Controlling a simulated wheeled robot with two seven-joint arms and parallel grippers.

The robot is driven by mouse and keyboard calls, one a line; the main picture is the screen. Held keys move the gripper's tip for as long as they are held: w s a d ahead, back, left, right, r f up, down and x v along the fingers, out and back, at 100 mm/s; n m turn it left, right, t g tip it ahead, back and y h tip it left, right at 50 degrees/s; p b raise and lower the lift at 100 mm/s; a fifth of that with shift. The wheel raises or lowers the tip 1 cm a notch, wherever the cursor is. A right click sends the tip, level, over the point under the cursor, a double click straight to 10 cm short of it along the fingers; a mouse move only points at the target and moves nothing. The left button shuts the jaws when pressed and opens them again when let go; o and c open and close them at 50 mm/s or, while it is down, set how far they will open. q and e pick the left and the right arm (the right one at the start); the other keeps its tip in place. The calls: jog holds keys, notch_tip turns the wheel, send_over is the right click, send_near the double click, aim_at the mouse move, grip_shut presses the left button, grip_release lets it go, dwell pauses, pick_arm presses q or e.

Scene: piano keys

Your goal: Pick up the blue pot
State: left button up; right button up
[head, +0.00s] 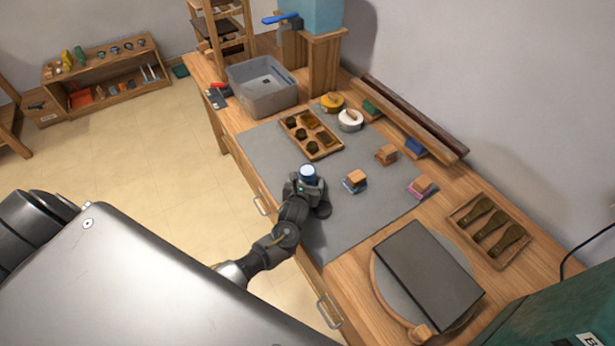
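A small blue pot (307,172) with a pale top shows at the near edge of the grey mat (345,222) on the wooden bench. My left gripper (306,187) is right at the pot, with dark finger parts around its lower side. The gripper hides the lower part of the pot, so I cannot tell whether the fingers are closed on it or whether it rests on the mat. My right gripper does not show.
A wooden tray of small dark pots (311,136) lies behind the gripper. Stamp blocks (355,181) stand to the right. A grey bin (262,87) is at the back left, and a dark slab (428,275) on a round board at the front right.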

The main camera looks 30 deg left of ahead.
pick_arm(q)
jog(key=c, duration=1.4)
jog(key=shift+c, duration=0.3)
jog(key=shift+r, duration=0.15)
jog(key=shift+r, duration=0.2)
notch_tip(320, 180, up, 2)
jog(key=shift+w+r+b, duration=0.1)
jog(key=shift+b, duration=0.3)
jog(key=s+a+r+p, duration=0.1)
jog(key=s+a+r, duration=0.1)
jog(key=s+r, duration=0.3)
jog(key=s+a+r+p, duration=0.2)
jog(key=s+r, duration=0.3)
jog(key=s, duration=0.3)
jog(key=shift+s+a, duration=0.15)
jog(key=shift+a, duration=0.2)
